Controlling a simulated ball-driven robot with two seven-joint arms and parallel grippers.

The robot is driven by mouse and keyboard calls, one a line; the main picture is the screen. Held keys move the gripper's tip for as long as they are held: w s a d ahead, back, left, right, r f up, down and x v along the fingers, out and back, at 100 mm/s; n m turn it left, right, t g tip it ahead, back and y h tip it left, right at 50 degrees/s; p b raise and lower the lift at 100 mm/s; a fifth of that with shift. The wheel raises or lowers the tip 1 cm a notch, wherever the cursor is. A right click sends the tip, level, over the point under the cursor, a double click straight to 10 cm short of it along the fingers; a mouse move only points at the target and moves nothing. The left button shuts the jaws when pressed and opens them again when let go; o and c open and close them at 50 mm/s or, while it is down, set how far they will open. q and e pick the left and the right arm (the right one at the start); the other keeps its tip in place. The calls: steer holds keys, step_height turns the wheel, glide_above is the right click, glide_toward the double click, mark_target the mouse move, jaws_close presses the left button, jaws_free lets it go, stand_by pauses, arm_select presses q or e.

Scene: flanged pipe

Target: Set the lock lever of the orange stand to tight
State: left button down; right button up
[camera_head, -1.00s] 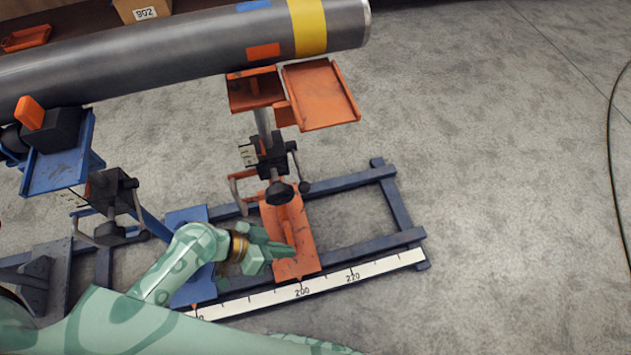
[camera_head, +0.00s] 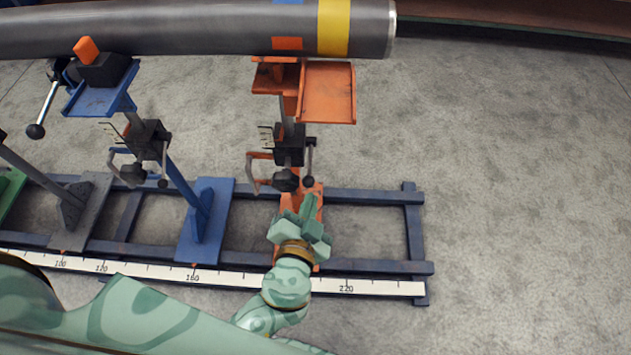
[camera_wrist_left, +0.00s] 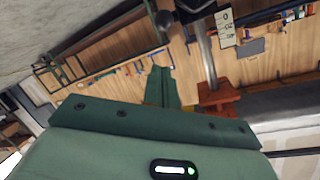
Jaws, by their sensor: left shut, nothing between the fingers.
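The orange stand (camera_head: 325,95) stands on the blue rail frame under the right end of the pipe. Its dark clamp block (camera_head: 289,146) carries a thin lever (camera_head: 310,158) with a black ball end on its right side and a black knob (camera_head: 286,180) in front. I cannot read the lever's setting. My left gripper (camera_head: 308,207) is shut and empty, pointing up over the stand's orange foot, below the knob and ball in the picture. My right gripper is not in view.
A grey pipe (camera_head: 190,30) with a yellow band lies across the top. A blue stand (camera_head: 207,220) with its own clamp is to the left, with a grey stand beyond it. A white scale (camera_head: 230,281) runs along the rail. The floor at right is clear.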

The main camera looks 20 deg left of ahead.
arm_select(q)
steer(key=r, duration=0.1)
steer(key=n, duration=0.2)
glide_above(311, 185)
steer(key=w+d, duration=0.2)
steer(key=f, duration=0.2)
steer(key=shift+s+a+f+t+b, duration=0.2)
steer(key=shift+s+a+f+b, duration=0.2)
steer(key=shift+f+b, duration=0.2)
steer(key=shift+s+a+f+t+b, duration=0.2)
steer(key=shift+s+a+f+b, duration=0.15)
steer(key=shift+f+b, duration=0.15)
steer(key=shift+s+a+f, duration=0.1)
steer(key=shift+s+f, duration=0.05)
steer(key=shift+f, duration=0.1)
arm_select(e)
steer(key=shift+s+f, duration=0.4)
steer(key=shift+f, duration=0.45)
arm_select(q)
steer(key=shift+a+f, duration=0.1)
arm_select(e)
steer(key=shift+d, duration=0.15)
